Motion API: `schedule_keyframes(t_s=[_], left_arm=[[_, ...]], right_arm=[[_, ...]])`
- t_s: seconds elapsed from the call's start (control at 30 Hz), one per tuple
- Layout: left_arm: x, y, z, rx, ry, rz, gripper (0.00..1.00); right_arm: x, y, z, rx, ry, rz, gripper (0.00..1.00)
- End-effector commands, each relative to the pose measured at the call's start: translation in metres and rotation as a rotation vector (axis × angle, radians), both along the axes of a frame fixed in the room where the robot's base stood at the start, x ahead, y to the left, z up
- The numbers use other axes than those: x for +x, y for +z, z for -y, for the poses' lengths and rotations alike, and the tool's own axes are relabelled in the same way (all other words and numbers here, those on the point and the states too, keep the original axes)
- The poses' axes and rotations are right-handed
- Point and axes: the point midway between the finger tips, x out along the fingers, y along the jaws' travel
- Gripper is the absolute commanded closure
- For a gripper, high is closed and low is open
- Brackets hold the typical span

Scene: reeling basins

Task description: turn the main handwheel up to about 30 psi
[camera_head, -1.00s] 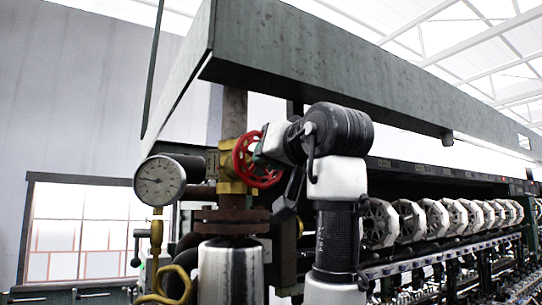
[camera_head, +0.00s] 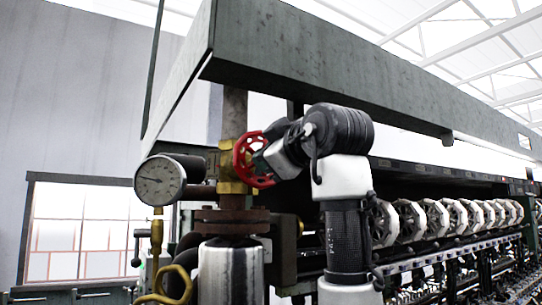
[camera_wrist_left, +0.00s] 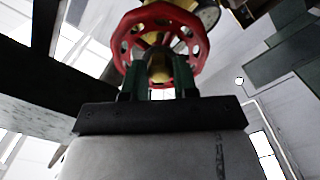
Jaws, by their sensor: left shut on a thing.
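The red handwheel (camera_head: 241,160) sits on a brass valve (camera_head: 228,180) on the upright pipe. In the left wrist view the handwheel (camera_wrist_left: 197,45) faces me, with its brass hub behind the fingers. My left gripper (camera_head: 266,160) reaches it from the right. Its green fingers (camera_wrist_left: 160,82) are shut on the handwheel near the hub; the exact contact is partly hidden. The round pressure gauge (camera_head: 160,181) is left of the valve. Its dark needle points left and slightly up; the numbers are too small to read. My right gripper is in neither view.
A grey overhead beam (camera_head: 300,85) runs above the arm. A steel cylinder (camera_head: 230,272) stands under the valve, with curved brass piping (camera_head: 178,280) at its left. A row of white reels (camera_head: 440,215) extends to the right behind my arm.

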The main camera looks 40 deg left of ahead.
Motion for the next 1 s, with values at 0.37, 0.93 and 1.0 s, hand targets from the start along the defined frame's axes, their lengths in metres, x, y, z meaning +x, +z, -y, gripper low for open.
schedule_keyframes(t_s=[0.37,0.93,1.0], left_arm=[[0.0,-0.001,0.0,-0.003,-0.001,-0.004,0.53],[-0.018,0.0,0.065,-0.001,-0.001,-0.003,0.53],[-0.019,0.0,0.067,-0.001,0.0,-0.003,0.53]], right_arm=[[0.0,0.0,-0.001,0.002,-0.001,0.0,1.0],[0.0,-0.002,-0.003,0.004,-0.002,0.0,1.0],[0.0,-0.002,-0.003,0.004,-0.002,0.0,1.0]])
